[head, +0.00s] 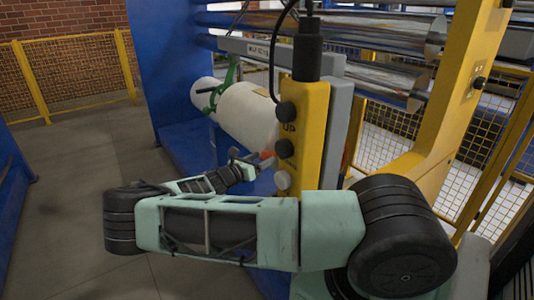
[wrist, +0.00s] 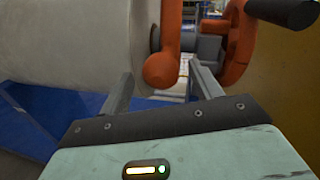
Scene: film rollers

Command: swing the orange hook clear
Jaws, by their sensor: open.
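The orange hook (wrist: 238,50) shows in the wrist view as a curved orange piece with a black handle (wrist: 285,12) at upper right. An orange arm with a rounded lower end (wrist: 161,68) stands left of it, by the end of a pale roll (wrist: 75,45). My gripper (wrist: 159,72) is open and empty, its fingers pointing toward the rounded orange end. I cannot tell whether they touch it. In the head view a small orange part (head: 267,155) shows beside my gripper (head: 243,156); the yellow control box hides the rest.
The yellow control box (head: 303,125) hangs on a black cable close to my arm. A green hook (head: 222,88) with a black handle sits at the far end of the white roll (head: 247,113). A yellow post (head: 455,100) stands right. Open floor (head: 75,170) lies left.

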